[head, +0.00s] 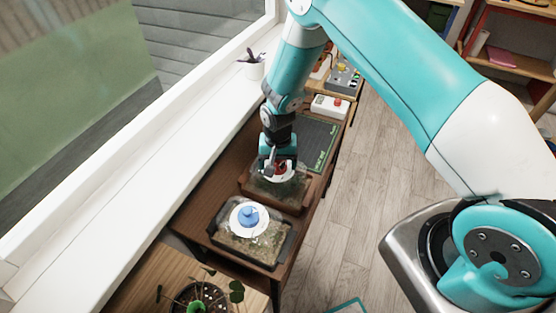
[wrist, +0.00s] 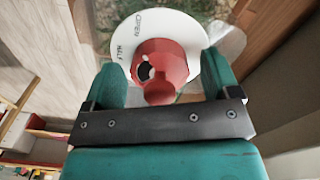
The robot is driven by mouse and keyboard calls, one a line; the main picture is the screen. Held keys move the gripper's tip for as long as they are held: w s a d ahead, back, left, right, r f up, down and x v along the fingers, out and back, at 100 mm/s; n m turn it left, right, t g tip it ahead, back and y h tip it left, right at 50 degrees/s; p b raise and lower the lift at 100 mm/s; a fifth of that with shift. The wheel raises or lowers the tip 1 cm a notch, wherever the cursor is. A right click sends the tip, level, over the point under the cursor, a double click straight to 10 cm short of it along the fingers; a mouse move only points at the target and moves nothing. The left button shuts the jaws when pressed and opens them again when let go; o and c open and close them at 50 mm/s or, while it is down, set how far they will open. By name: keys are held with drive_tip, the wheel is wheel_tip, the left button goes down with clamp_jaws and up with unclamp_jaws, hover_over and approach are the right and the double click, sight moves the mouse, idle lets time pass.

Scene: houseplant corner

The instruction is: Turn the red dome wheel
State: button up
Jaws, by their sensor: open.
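The red dome wheel (wrist: 162,62) sits on a white disc (wrist: 192,32) with dark lettering in the wrist view; "OPEN" and "HALF" can be read on it. My gripper (wrist: 160,85) is open, with one teal finger on each side of the red wheel. I cannot tell whether the fingers touch it. In the head view my gripper (head: 278,165) points down over the rear tray (head: 290,203), and only a little of the red wheel (head: 281,168) shows beneath it.
A similar clear-lidded tray (head: 278,262) with a blue knob (head: 249,216) on a white disc stands in front. A green mat (head: 318,140) and a white box with red on it (head: 329,106) lie behind. The window sill (head: 165,140) runs along the left; a plant (head: 198,300) is at the front.

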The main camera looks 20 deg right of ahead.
drive_tip(key=c, duration=0.9)
drive_tip(key=shift+c, duration=0.2)
drive_tip(key=shift+f+n+b, duration=0.1)
drive_tip(key=shift+n+b, duration=0.5)
drive_tip(key=shift+n, duration=0.3)
drive_tip(key=n+b, duration=0.1)
drive_tip(key=n, duration=0.2)
drive_tip(key=shift+b, duration=0.3)
drive_tip(key=shift+n+b, duration=0.65)
drive_tip(key=shift+n, duration=1.95)
drive_tip(key=o, duration=0.9)
